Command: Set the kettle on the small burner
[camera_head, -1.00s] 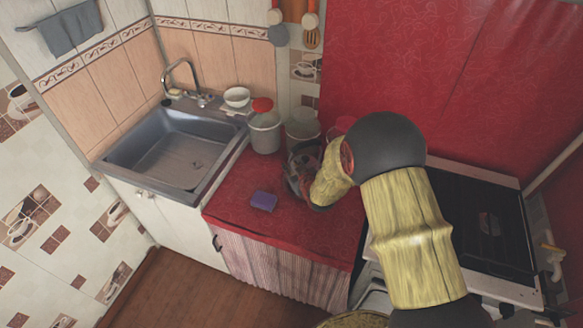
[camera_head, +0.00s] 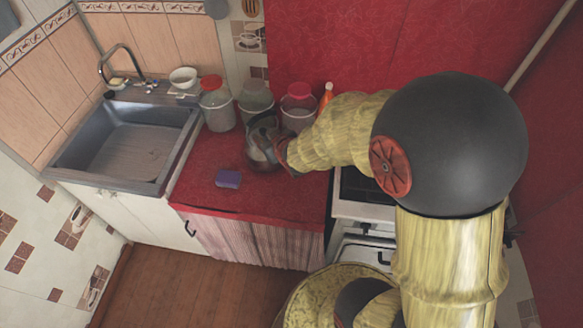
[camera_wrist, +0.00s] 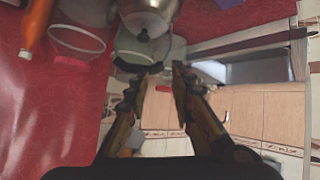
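A shiny metal kettle (camera_head: 259,150) with a dark handle stands on the red counter in front of the jars in the head view. My gripper (camera_head: 284,154) is at its right side, and my arm hides part of it. In the wrist view the gripper (camera_wrist: 156,76) has its two fingers apart with a gap between them. The kettle's metal body (camera_wrist: 150,14) shows at the top of that view, beyond the fingertips. I cannot tell whether a finger touches it. The stove (camera_head: 362,210) is mostly behind my arm, and the small burner is hidden.
Several lidded jars stand behind the kettle, among them a left jar (camera_head: 218,112) and a right jar (camera_head: 298,112). An orange bottle (camera_head: 326,96) is beside them. A purple sponge (camera_head: 228,178) lies on the counter (camera_head: 265,200), whose front is clear. A sink (camera_head: 125,145) is left.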

